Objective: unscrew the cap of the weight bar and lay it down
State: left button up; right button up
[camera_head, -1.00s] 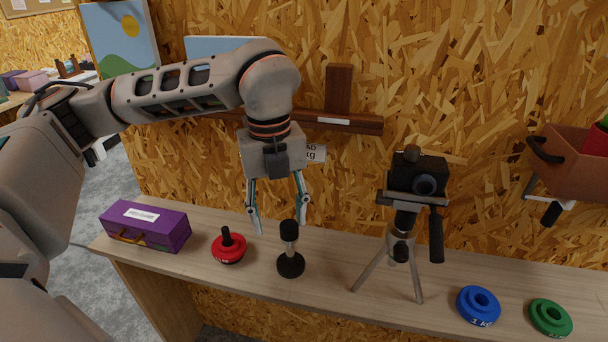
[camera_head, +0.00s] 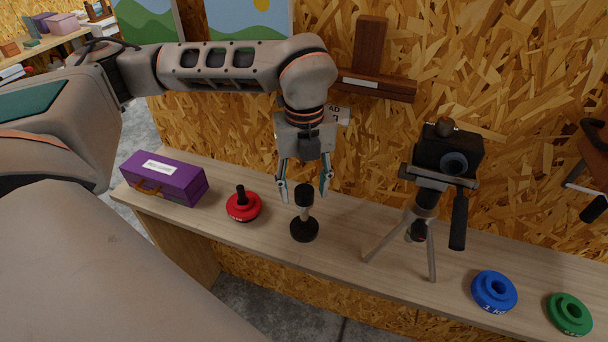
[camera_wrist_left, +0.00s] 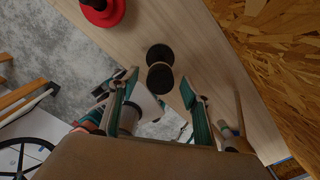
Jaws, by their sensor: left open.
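The weight bar (camera_head: 305,212) stands upright on the bench, with a black round base, a pale grey shaft and a black cap (camera_head: 303,195) on top. My left gripper (camera_head: 304,193) is open and points down, with one finger on each side of the cap in the picture. In the left wrist view, the cap (camera_wrist_left: 160,78) lies between the open fingertips of the left gripper (camera_wrist_left: 159,80), with a visible gap at each side. I cannot tell whether the tips reach the cap's height. My right gripper is not in view.
A red weight (camera_head: 243,207) with a black post and a purple case (camera_head: 163,178) stand left of the bar. A camera on a tripod (camera_head: 447,155) stands to the right, then blue (camera_head: 494,291) and green (camera_head: 570,314) weights. A chipboard wall (camera_head: 450,60) rises behind.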

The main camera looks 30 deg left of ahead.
pick_arm(q)
jog(key=shift+f, duration=0.15)
jog(key=c, duration=1.2)
jog(key=shift+b, duration=0.3)
jog(key=shift+f+n+b, duration=0.1)
jog(key=shift+n+b, duration=0.6)
jog(key=shift+n, duration=0.7)
